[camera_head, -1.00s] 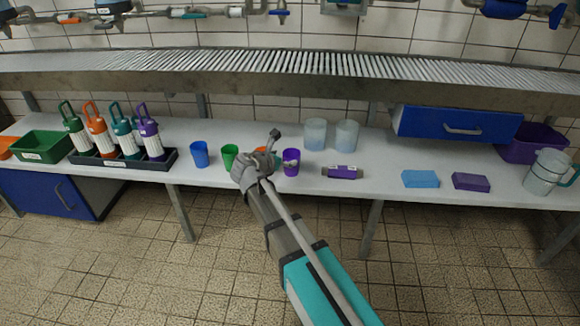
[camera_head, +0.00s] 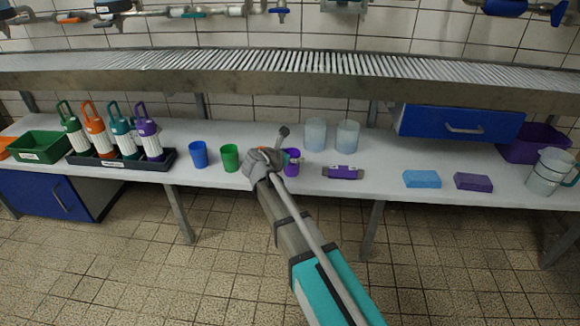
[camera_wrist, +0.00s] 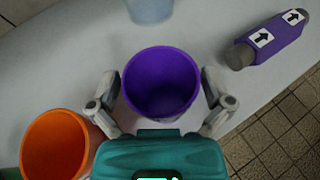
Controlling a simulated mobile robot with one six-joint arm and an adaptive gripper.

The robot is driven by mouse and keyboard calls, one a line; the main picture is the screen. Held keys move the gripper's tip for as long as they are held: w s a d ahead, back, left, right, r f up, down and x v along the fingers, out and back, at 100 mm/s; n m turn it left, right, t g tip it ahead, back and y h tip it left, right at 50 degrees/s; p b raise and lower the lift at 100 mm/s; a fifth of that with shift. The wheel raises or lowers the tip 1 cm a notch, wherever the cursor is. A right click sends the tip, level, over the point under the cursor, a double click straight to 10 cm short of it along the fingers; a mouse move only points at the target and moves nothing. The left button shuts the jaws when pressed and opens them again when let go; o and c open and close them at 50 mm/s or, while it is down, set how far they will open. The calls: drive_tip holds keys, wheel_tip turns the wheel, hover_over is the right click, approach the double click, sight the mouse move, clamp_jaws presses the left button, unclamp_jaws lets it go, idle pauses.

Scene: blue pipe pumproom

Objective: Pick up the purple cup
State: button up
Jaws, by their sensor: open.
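The purple cup (camera_wrist: 160,84) stands upright and empty in the wrist view, its open mouth toward the camera. My gripper (camera_wrist: 163,98) is open, with one finger on each side of the cup. I cannot tell whether the fingers touch it. In the head view the purple cup (camera_head: 292,163) shows partly behind my arm's end. My gripper (camera_head: 289,160) is at the cup there, its fingers mostly hidden by the wrist.
An orange cup (camera_wrist: 56,146) stands close on the left. A purple cylinder-ended block (camera_wrist: 270,41) lies to the right. Green (camera_head: 230,158) and blue (camera_head: 199,154) cups stand further left; two translucent cups (camera_head: 315,134) stand behind. A shelf (camera_head: 290,88) runs above the counter.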

idle(0.4)
drive_tip(key=c, duration=0.9)
drive_tip(key=shift+o, duration=0.2)
drive_tip(key=shift+r, duration=0.15)
drive_tip(key=s+a+r+p, duration=0.1)
drive_tip(key=s+r+p, duration=1.1)
drive_tip(key=s+p, duration=0.1)
drive_tip(key=shift+s+a+r, duration=0.35)
drive_tip(key=shift+s+a, duration=0.05)
drive_tip(key=shift+s, duration=0.05)
